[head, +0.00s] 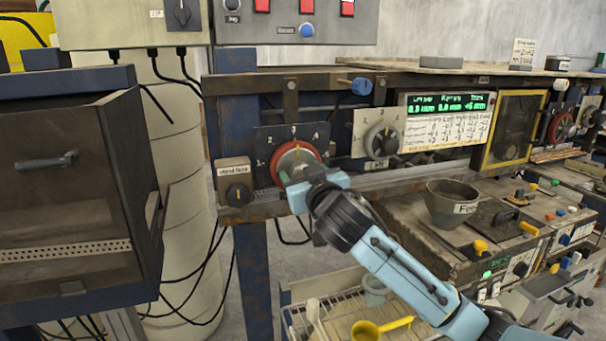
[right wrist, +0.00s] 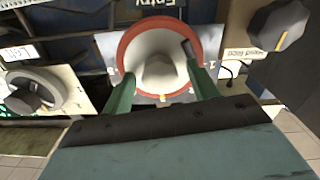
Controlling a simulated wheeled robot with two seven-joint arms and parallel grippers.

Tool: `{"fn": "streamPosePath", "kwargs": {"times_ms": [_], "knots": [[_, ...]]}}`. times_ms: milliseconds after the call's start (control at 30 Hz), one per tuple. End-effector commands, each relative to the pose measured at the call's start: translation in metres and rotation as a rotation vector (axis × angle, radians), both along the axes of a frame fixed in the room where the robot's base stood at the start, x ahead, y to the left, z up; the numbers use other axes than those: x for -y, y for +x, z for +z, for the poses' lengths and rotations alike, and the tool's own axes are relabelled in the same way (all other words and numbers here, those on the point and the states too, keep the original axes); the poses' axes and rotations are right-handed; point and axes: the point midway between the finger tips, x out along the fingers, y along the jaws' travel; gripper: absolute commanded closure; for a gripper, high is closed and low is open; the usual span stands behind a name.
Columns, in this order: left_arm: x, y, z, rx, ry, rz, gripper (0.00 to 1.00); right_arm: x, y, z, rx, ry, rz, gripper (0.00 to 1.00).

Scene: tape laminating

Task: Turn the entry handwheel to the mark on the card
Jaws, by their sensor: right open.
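The entry handwheel (head: 299,157) has a red rim and a pale hub, on a dark plate with numbers around it. It also shows in the right wrist view (right wrist: 158,62), upside down under a label reading "Entry". My right gripper (head: 291,182) is open at the wheel's lower front and hides part of it. In the right wrist view its two green fingers (right wrist: 160,82) stand on either side of the hub, in front of the rim. Contact cannot be told. A white card (head: 440,131) with small print sits under the green display; its writing is too small to read. My left gripper is out of view.
A grey dial (head: 381,139) is right of the handwheel. A small box with a black knob (head: 237,193) is close on its left. A grey funnel-like cup (head: 452,203) stands on the bench at right. A wire rack (head: 300,320) lies below.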

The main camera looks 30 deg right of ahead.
Motion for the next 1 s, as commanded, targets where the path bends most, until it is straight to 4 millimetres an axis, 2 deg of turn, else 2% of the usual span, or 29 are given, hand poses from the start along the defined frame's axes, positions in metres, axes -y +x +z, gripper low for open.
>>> {"fn": "streamPosePath", "kwargs": {"times_ms": [133,467,733,1000], "knots": [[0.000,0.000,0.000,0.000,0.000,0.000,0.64,0.000,0.000,0.000,0.000,0.000,0.000,0.43],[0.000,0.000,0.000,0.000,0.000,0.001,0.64,0.000,0.000,0.000,0.000,0.000,0.000,0.85],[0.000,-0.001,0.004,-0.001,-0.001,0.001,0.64,0.000,0.000,0.001,-0.008,-0.032,0.000,0.85],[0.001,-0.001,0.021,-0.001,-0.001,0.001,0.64,0.000,0.000,0.003,-0.045,-0.183,0.000,0.85]]}}
